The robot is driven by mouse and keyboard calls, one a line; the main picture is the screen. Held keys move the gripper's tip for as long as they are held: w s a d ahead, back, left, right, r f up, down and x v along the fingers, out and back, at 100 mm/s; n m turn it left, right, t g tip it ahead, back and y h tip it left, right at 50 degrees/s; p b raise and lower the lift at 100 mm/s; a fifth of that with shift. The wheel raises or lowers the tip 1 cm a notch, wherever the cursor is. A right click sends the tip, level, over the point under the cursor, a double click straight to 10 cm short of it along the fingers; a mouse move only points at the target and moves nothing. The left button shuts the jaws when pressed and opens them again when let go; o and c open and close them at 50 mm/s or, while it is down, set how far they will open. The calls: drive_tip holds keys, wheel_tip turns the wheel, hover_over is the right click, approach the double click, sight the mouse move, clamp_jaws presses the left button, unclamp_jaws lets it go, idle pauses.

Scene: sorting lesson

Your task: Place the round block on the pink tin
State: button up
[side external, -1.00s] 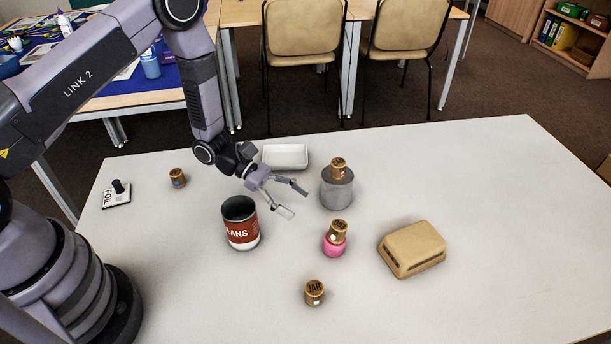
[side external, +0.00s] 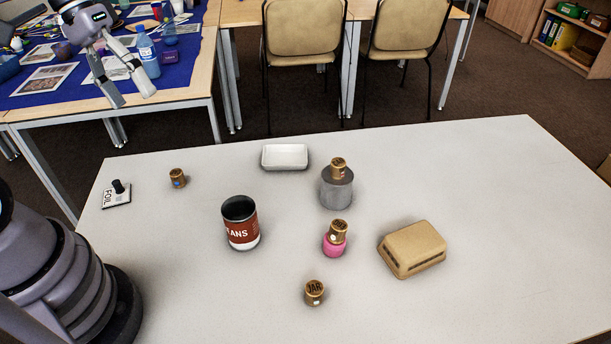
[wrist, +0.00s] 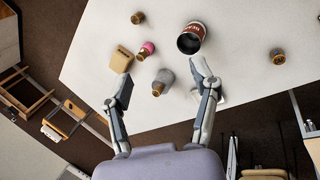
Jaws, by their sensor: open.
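A pink tin (side external: 333,249) stands on the white table with a round brown block (side external: 338,228) on its top. Both show in the wrist view, the pink tin (wrist: 149,46) and the block (wrist: 141,55). Another round brown block (side external: 338,166) sits on a grey cylinder (side external: 337,190). A round block marked JAR (side external: 315,290) stands on the table in front, and another round block (side external: 178,178) at the back left. My gripper (side external: 131,97) is open and empty, raised at the upper left, well apart from the pink tin.
A beans can (side external: 240,231), open at the top, stands left of the pink tin. A tan box (side external: 413,248) lies to its right. A white dish (side external: 285,157) is at the back, and a FOIL-marked piece with a black knob (side external: 117,195) at the left. The table's right side is clear.

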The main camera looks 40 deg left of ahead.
drive_tip(key=s+a+r+m+t+y, duration=0.3)
drive_tip(key=s+a+r+t+y, duration=0.1)
drive_tip(key=s+a, duration=0.2)
drive_tip(key=shift+a+t, duration=0.3)
drive_tip(key=shift+a, duration=0.25)
